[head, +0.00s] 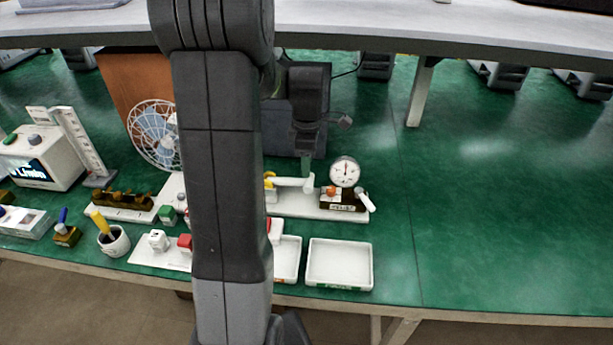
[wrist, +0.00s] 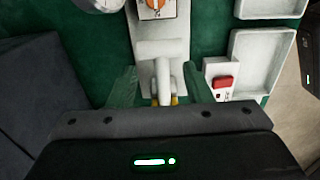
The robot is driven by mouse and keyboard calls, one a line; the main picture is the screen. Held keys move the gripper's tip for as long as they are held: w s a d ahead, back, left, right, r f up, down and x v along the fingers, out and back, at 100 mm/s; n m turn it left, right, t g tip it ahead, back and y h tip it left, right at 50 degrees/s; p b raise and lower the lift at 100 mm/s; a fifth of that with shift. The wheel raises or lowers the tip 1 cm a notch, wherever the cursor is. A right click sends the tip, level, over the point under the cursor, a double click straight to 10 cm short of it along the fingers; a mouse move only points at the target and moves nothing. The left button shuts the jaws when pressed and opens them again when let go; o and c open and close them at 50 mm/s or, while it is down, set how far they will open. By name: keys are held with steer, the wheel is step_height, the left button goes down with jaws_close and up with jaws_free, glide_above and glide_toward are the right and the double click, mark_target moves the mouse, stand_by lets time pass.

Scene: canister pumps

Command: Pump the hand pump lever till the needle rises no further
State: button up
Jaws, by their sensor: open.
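The hand pump stands on a long white base (head: 310,208). Its white lever (head: 291,182) lies roughly level to the left of the round gauge (head: 345,172). The gauge's needle appears to point about straight up, but it is small. My gripper (head: 306,168) is just above the lever's right part, partly hidden by my arm. In the wrist view, my gripper's (wrist: 160,82) green see-through fingers are open, one on each side of the white lever (wrist: 160,48). I cannot tell whether they touch it.
White trays (head: 340,286) lie along the front table edge. A small white box with a red switch (wrist: 221,88) is close right of my fingers. A fan (head: 153,134) and a white device (head: 42,157) stand left. The green table at right is clear.

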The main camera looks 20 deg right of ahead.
mark_target(307, 180)
step_height(307, 180, down, 6)
steer(key=shift+r, duration=0.1)
jaws_close()
stand_by(0.4)
